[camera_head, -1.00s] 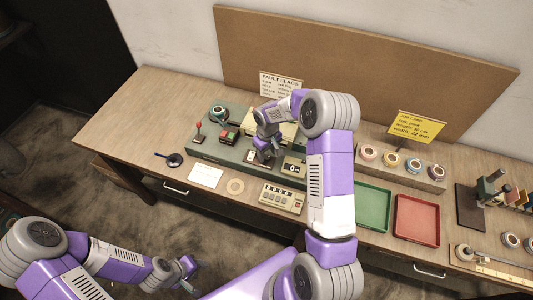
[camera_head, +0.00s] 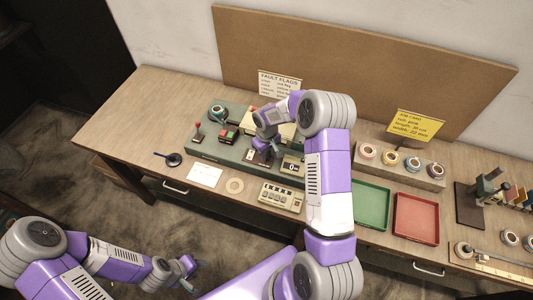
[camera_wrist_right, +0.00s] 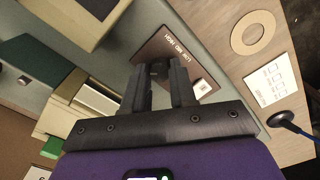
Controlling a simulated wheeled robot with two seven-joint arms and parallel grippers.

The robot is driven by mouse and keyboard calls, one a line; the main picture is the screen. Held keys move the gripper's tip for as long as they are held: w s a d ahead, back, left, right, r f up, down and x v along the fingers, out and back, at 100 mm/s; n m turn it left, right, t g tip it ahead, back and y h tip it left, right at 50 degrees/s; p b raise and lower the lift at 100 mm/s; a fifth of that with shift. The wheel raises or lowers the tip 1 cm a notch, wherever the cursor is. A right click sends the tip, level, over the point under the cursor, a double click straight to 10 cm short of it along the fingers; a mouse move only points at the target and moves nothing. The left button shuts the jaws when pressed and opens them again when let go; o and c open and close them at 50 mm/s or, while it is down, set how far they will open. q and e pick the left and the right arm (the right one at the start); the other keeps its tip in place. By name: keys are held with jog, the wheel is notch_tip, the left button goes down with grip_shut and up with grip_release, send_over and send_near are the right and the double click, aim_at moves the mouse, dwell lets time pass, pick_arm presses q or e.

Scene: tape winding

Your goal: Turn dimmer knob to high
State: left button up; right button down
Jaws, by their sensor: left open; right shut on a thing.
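The dimmer knob (camera_wrist_right: 158,70) is a small dark knob on a brown plate (camera_wrist_right: 188,50) lettered LOW, MED and HIGH in the right wrist view. My right gripper (camera_wrist_right: 160,78) is shut on the knob, its dark fingers on either side of it. The fingers hide much of the knob, and I cannot tell its exact setting. In the head view my right gripper (camera_head: 268,154) reaches down onto the green-grey console (camera_head: 213,149), and the knob is hidden there. My left gripper (camera_head: 195,275) is open and empty, off the front of the table.
A red lever (camera_head: 198,130) and a red-and-green switch box (camera_head: 228,134) stand left on the console. A counter box (camera_head: 292,166) is close right of my right gripper. A keyed box (camera_head: 281,197), green tray (camera_head: 370,205) and red tray (camera_head: 416,218) lie in front and right.

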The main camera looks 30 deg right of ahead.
jog(key=shift+f+m+b, duration=0.1)
jog(key=shift+m+b, duration=0.6)
jog(key=shift+m, duration=0.2)
jog(key=shift+m+b, duration=0.65)
jog(key=shift+m, duration=0.55)
jog(key=shift+m+b, duration=0.55)
jog(key=shift+m, duration=1.75)
jog(key=c, duration=0.9)
grip_release()
